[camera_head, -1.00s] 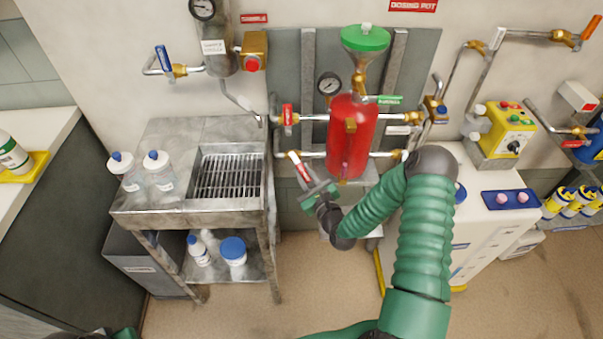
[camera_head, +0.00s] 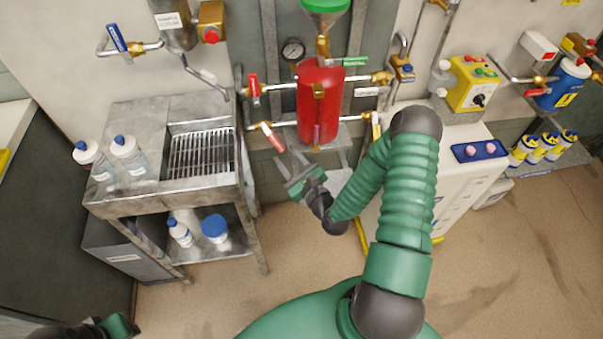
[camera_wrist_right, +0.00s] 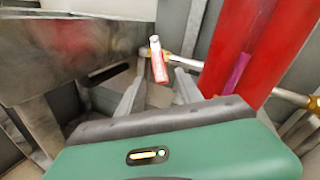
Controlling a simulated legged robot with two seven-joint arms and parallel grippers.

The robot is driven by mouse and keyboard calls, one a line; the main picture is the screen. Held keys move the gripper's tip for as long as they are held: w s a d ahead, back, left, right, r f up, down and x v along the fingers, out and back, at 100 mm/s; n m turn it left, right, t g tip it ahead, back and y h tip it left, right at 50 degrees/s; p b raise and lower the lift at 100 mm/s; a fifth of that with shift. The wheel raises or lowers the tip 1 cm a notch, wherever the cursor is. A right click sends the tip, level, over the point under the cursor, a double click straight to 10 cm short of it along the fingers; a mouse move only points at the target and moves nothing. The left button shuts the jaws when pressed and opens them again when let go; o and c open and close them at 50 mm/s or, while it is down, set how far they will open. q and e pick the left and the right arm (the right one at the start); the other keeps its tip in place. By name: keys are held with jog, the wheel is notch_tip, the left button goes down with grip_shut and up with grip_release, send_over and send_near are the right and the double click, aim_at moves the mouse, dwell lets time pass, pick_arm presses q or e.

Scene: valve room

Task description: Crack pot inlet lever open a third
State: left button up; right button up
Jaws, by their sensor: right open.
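The red dosing pot (camera_head: 320,100) hangs on the wall below a green funnel. A lower red lever (camera_head: 271,136) is on the pipe at the pot's lower left, and an upper red lever (camera_head: 254,90) is on the pipe above it. I cannot read which is the inlet. My right gripper (camera_head: 289,160) is open and empty, just below and in front of the lower lever. In the right wrist view the lower lever (camera_wrist_right: 159,60) shows beyond and between the open fingers, apparently untouched. My left gripper (camera_head: 118,326) is only partly visible at the bottom left.
A metal sink bench (camera_head: 150,195) with bottles stands left of my right gripper. A white cabinet (camera_head: 455,190) stands to the right, below a yellow control box (camera_head: 472,84). A gauge (camera_head: 293,50) and a green lever (camera_head: 355,61) are near the pot. The floor ahead is clear.

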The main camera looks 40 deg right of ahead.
jog(key=s+a, duration=0.1)
jog(key=s, duration=0.9)
jog(key=shift+a+r, duration=0.2)
jog(key=shift+a, duration=0.2)
